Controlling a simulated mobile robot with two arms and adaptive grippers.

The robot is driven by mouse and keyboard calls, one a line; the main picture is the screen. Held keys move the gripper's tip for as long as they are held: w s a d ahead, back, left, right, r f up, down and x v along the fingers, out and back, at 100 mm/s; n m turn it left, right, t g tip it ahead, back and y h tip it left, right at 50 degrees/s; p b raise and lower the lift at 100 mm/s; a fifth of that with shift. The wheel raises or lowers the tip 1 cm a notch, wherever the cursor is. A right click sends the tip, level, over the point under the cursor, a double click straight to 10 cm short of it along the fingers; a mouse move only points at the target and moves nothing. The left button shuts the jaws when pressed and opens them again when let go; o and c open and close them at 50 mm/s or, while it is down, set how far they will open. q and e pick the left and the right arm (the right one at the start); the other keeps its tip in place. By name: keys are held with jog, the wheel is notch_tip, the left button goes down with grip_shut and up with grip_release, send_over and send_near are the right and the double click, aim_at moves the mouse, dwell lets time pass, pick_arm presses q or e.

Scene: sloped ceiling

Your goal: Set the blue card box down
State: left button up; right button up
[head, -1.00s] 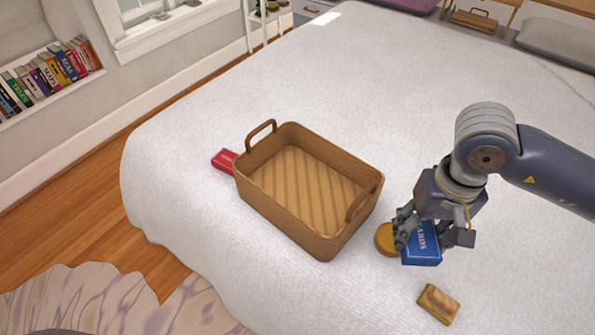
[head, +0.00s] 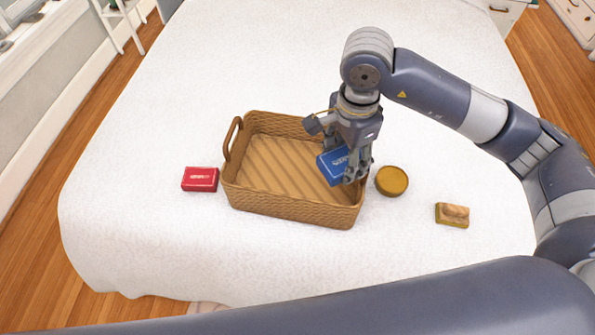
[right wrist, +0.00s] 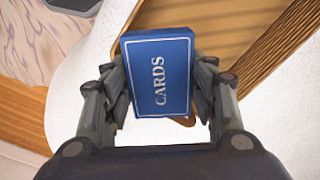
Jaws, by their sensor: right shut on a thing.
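The blue card box (head: 333,166) is held by my right gripper (head: 346,172), whose fingers are shut on its sides. In the head view the box is over the right end of the wicker basket (head: 290,214); its exact height above the basket floor is hard to tell. In the right wrist view the box (right wrist: 158,75) shows its "CARDS" face between the two fingers, with part of the basket (right wrist: 215,25) behind it. My left gripper is not in view.
A red box (head: 200,179) lies on the white bed (head: 180,250) left of the basket. A round yellow-brown tin (head: 392,181) and a small brown block (head: 452,215) lie to its right. The rest of the basket's floor looks empty, and the bed behind is clear.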

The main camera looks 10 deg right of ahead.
jog(key=shift+w+a+f+m, duration=0.1)
jog(key=shift+w+f+m, duration=0.1)
jog(key=shift+m, duration=0.3)
jog(key=shift+w+a+f+m, duration=0.1)
jog(key=shift+f+m, duration=0.05)
jog(key=shift+m, duration=0.35)
notch_tip(320, 180, down, 4)
jog(key=a+m, duration=0.1)
jog(key=m, duration=0.4)
send_over(327, 197)
notch_tip(327, 197, down, 5)
jog(key=shift+f, duration=0.2)
notch_tip(327, 197, down, 5)
jog(key=shift+r+p, duration=0.1)
jog(key=shift+p, duration=0.25)
jog(key=o, duration=0.8)
jog(key=shift+f, duration=0.25)
jog(key=shift+o, duration=0.9)
jog(key=shift+r, duration=0.1)
